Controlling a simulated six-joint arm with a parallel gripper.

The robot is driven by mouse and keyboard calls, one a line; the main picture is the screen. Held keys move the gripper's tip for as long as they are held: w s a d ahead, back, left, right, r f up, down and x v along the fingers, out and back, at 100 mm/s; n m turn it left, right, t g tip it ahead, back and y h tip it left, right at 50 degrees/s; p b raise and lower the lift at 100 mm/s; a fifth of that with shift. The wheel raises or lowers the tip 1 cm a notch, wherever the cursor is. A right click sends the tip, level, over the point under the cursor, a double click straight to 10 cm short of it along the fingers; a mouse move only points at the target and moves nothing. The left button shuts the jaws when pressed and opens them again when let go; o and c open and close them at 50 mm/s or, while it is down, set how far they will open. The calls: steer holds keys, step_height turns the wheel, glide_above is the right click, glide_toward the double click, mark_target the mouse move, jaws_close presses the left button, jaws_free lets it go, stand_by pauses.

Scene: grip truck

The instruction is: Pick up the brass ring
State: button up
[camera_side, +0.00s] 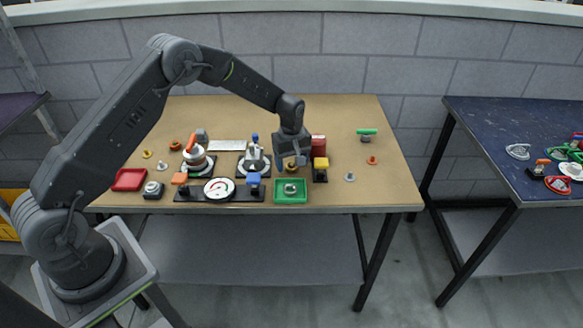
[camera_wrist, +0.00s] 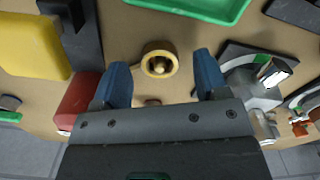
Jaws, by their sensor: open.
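A brass-coloured ring (camera_wrist: 159,60) lies on the wooden table, with a small knob or peg showing inside its opening. In the wrist view it is between and just ahead of my gripper's blue fingertips (camera_wrist: 161,73), which are apart and empty. In the side view my gripper (camera_side: 292,162) points down over the table, just behind the green tray (camera_side: 290,201). A small brownish-gold piece, likely the same ring (camera_side: 291,169), shows just below the fingers there, partly hidden. I cannot tell the exact height gap.
A yellow-topped black block (camera_side: 320,165) and a red box (camera_side: 318,142) stand close on the right. A grey clamp device (camera_side: 254,160) stands close on the left. A dial panel (camera_side: 219,190) and a red tray (camera_side: 129,179) are further left.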

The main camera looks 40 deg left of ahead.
steer(key=shift+f, duration=0.45)
steer(key=c, duration=1.1)
